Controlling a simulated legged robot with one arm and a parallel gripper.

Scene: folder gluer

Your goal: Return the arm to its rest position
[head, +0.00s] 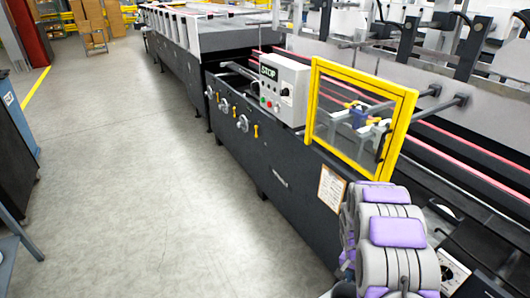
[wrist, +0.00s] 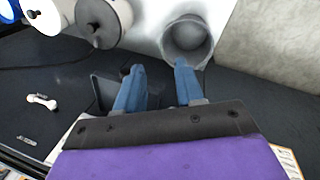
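My gripper (wrist: 160,72) shows in the wrist view with two blue fingers. They stand apart with a clear gap and nothing between them, so it is open and empty. In the head view my grey and purple arm is folded at the lower right, beside the dark side of the folder gluer (head: 285,180). The gripper itself cannot be made out in the head view.
A yellow-framed guard (head: 400,125) stands on the machine just beyond my arm. The grey floor (head: 130,170) to the left is clear. Cardboard boxes (head: 88,14) stand far back.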

